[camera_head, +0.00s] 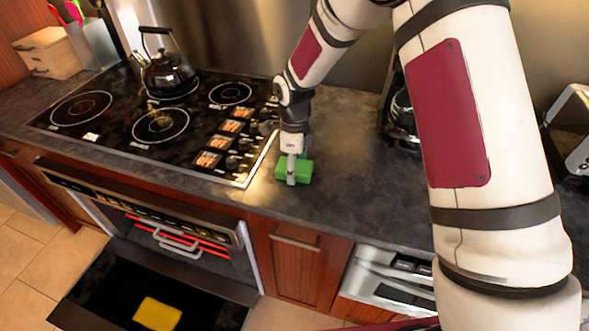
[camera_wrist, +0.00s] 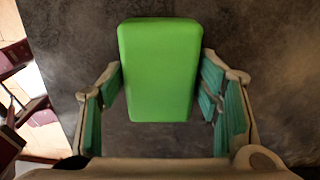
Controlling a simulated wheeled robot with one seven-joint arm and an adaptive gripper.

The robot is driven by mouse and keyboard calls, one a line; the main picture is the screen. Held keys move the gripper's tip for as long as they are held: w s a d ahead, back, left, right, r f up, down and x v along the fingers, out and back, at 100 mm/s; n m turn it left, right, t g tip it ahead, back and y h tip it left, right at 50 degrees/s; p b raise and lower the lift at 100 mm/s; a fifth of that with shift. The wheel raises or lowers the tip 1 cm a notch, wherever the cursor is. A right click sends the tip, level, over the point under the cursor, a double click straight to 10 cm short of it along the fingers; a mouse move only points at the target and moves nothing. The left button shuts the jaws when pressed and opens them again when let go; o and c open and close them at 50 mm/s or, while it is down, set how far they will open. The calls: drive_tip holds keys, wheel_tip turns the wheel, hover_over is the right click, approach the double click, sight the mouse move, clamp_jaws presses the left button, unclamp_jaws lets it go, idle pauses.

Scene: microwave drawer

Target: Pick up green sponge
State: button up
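The green sponge (camera_head: 304,170) lies on the dark countertop, right of the cooktop's front corner. In the wrist view the sponge (camera_wrist: 160,70) is a bright green block between the two fingers. My gripper (camera_head: 291,178) points down over the sponge, with one finger showing in front of it. In the wrist view my gripper (camera_wrist: 161,85) is open, with teal-padded fingers on both sides of the sponge and very close to its edges. Whether the pads touch it is hard to tell.
A black cooktop (camera_head: 130,125) with a kettle (camera_head: 168,72) is at left. A coffee maker (camera_head: 400,118) stands at the back. Countertop right of the sponge (camera_head: 365,190) is clear.

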drive_tip(key=c, duration=0.3)
drive_tip(key=shift+r, duration=0.1)
drive_tip(key=shift+r, duration=0.55)
wheel_tip(320, 180, up, 2)
drive_tip(key=shift+w+r+b, duration=0.1)
drive_tip(key=shift+b, duration=0.35)
drive_tip(key=s+d, duration=0.1)
drive_tip(key=s, duration=0.4)
drive_tip(key=s+d+r, duration=0.1)
drive_tip(key=s, duration=0.4)
drive_tip(key=s+d, duration=0.1)
drive_tip(key=s, duration=0.4)
drive_tip(key=shift+s+d+r, duration=0.1)
drive_tip(key=shift+s+r, duration=0.15)
drive_tip(key=shift+s, duration=0.15)
drive_tip(key=shift+c, duration=0.6)
